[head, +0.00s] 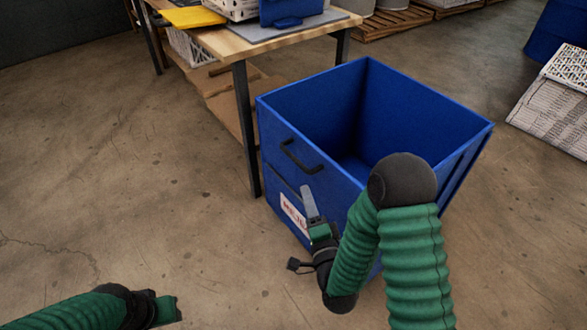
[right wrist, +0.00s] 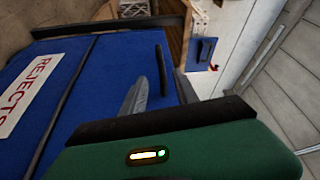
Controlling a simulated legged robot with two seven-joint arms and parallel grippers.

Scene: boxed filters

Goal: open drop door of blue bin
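The blue bin (head: 300,125) stands on the floor at the centre right of the head view, open at the top. A black bar handle (head: 300,160) sits on its near left face, above a seam and a white REJECTS label (head: 293,214). The right wrist view also shows the handle (right wrist: 164,70) and the label (right wrist: 28,92). My right gripper (head: 309,200) is in front of that face, below the handle and apart from it. Its grey fingers (right wrist: 136,97) look closed together and empty. My left gripper (head: 167,308) is low at the left; its fingers do not show clearly.
A wooden-topped table (head: 245,42) with black legs stands behind the bin to the left, with a blue tote and yellow item on it. A white crate (head: 565,70) lies at the right. Open concrete floor lies left of the bin.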

